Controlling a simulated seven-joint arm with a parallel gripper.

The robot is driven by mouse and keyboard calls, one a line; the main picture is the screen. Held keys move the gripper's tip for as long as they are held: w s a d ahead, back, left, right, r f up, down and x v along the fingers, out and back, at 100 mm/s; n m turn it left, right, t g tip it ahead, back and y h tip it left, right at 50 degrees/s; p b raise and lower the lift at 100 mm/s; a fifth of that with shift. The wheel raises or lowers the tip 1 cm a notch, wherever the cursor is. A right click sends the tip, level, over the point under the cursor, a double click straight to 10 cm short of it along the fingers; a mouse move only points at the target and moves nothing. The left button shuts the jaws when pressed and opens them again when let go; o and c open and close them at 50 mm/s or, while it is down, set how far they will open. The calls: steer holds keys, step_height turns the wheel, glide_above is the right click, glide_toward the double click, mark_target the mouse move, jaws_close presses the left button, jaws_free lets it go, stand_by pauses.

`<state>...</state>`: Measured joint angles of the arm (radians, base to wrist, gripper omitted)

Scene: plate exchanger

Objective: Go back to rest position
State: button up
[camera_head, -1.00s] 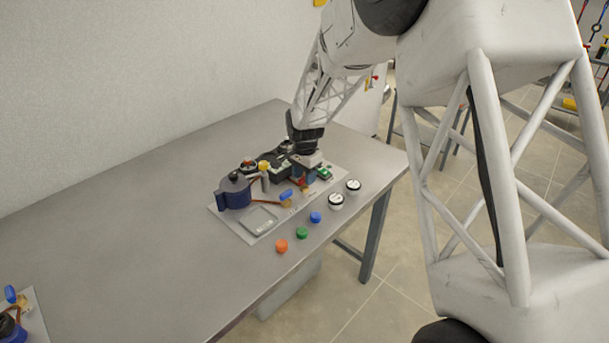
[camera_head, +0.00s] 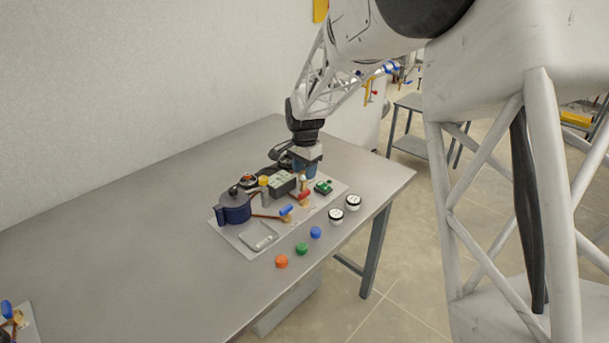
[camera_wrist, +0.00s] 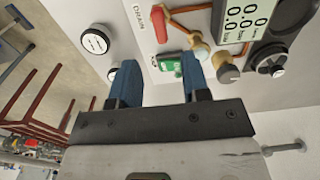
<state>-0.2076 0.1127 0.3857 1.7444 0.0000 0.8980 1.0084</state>
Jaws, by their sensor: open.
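My gripper (camera_head: 306,170) is above the far right part of the grey board (camera_head: 230,236) on the table. In the wrist view my gripper (camera_wrist: 160,72) shows two blue fingers spread apart with nothing held between them.
Orange (camera_head: 281,262), green (camera_head: 301,249) and blue (camera_head: 315,232) caps lie along the table's (camera_head: 120,225) front edge. A wall is behind the table. Part of another board (camera_head: 24,325) shows at lower left.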

stand_by(0.3)
steer(key=s+d+r+n, duration=0.1)
steer(key=s+d+r, duration=0.25)
steer(key=s, duration=0.35)
steer(key=s+d+r+n+t, duration=0.1)
steer(key=s+d+r+n, duration=0.15)
steer(key=s+r, duration=0.35)
steer(key=s+d+r+n, duration=0.1)
steer(key=s+d+r, duration=0.3)
steer(key=s, duration=0.4)
steer(key=s+d+n, duration=0.2)
steer(key=s+d, duration=0.1)
steer(key=s, duration=0.9)
steer(key=s+d+n+t, duration=0.1)
steer(key=s+d+n, duration=0.1)
steer(key=s, duration=1)
steer(key=shift+d+t, duration=0.3)
steer(key=shift+d, duration=0.25)
steer(key=shift+w+n, duration=0.15)
steer(key=shift+n, duration=0.1)
